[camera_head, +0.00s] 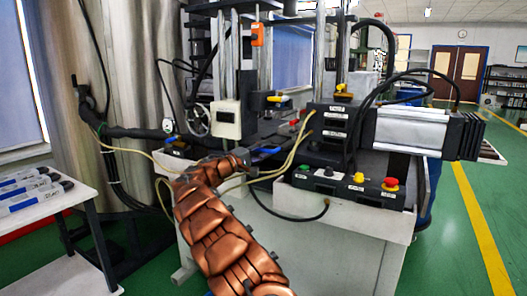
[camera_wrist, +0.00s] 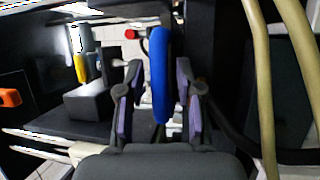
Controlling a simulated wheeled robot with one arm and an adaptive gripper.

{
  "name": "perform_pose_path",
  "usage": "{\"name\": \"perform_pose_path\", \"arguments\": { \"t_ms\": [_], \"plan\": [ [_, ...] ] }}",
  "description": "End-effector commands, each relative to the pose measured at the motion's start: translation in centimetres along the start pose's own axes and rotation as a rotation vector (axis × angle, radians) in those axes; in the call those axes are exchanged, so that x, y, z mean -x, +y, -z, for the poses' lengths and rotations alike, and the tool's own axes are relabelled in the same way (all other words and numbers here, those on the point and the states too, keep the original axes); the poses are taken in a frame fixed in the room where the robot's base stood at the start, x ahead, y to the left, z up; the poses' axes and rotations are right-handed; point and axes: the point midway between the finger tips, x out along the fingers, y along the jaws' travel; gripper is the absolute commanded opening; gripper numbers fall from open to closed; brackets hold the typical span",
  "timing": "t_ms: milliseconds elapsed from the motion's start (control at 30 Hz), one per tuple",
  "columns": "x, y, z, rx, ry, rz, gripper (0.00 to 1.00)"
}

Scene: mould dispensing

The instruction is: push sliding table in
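In the wrist view my gripper (camera_wrist: 159,68) has its two fingers apart, with purple pads on their inner sides. A long blue bar (camera_wrist: 160,85), which looks like a handle, stands between the fingers. It is closer to the right finger, and a gap shows on its left; I cannot tell whether the right pad touches it. In the head view my copper-coloured arm reaches to the machine front, and a small blue part (camera_head: 268,150) shows just beyond its end. My fingers are hard to make out there. The sliding table itself cannot be clearly told from the machine.
Pale hoses hang close to my gripper, also at the right of the wrist view (camera_wrist: 262,80). A control panel (camera_head: 345,184) with a red button is to the right. A white side table (camera_head: 50,197) holds several boxes at left. Open green floor lies at right.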

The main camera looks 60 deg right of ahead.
Motion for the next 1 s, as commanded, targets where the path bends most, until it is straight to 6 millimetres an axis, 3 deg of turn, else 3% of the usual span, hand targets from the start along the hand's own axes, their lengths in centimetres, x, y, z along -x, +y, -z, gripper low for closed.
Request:
{"name": "perform_pose_path", "arguments": {
  "t_ms": [300,467,1000],
  "plan": [
    [0.1,-0.1,0.0,0.001,-0.001,0.001,0.41],
    [1.2,0.0,0.1,0.003,0.001,-0.001,0.41],
    [10.4,0.0,0.0,0.001,0.001,0.000,0.41]
  ]
}}
